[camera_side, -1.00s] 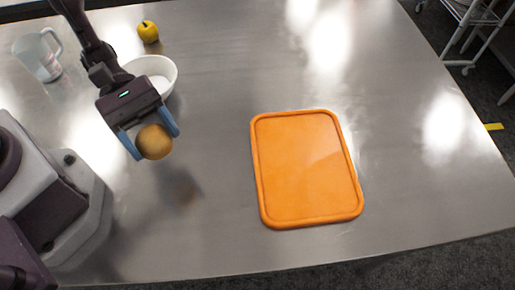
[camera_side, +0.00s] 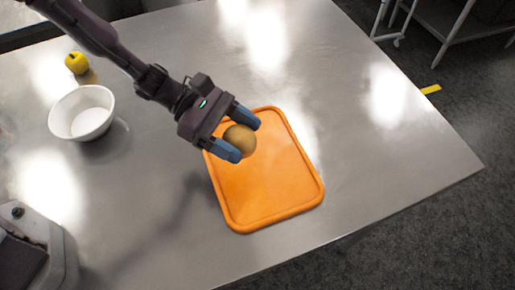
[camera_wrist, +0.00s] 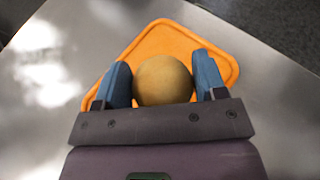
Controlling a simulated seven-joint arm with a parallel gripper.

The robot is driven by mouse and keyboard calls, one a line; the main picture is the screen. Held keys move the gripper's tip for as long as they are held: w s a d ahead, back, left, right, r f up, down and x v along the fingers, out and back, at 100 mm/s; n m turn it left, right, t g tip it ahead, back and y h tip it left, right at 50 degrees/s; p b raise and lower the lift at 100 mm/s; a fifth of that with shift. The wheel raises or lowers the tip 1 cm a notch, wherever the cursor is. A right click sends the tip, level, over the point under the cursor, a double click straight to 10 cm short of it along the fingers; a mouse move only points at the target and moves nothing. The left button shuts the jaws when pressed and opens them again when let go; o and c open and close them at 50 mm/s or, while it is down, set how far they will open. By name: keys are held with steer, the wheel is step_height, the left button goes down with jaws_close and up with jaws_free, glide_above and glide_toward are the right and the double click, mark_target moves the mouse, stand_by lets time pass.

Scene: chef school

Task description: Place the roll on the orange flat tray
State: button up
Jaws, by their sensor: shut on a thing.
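The roll (camera_side: 240,140) is round and golden brown. My gripper (camera_side: 243,137) is shut on it, with one blue finger on each side. The orange flat tray (camera_side: 265,190) lies on the metal table, and in the side view the held roll appears over its upper left part. In the wrist view the roll (camera_wrist: 163,80) sits between my blue fingers, with the orange tray (camera_wrist: 165,38) behind it. The roll looks held above the tray, though the exact gap cannot be told. My gripper hides part of the tray's upper left edge.
A white bowl (camera_side: 82,112) and a yellow apple-like fruit (camera_side: 77,63) stand at the left of the table. The metal table (camera_side: 370,160) is clear right of the tray. Its right edge drops to a dark floor, with a metal rack (camera_side: 440,40) beyond.

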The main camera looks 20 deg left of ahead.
glide_above(257, 160)
steer(key=f, duration=0.4)
steer(key=shift+s, duration=0.2)
steer(key=shift+w+d+f, duration=0.1)
steer(key=shift+w+f, duration=0.05)
steer(key=shift+f, duration=1.65)
steer(key=shift+f, duration=0.15)
steer(key=o, duration=0.9)
steer(key=shift+r, duration=0.2)
steer(key=v, duration=1.2)
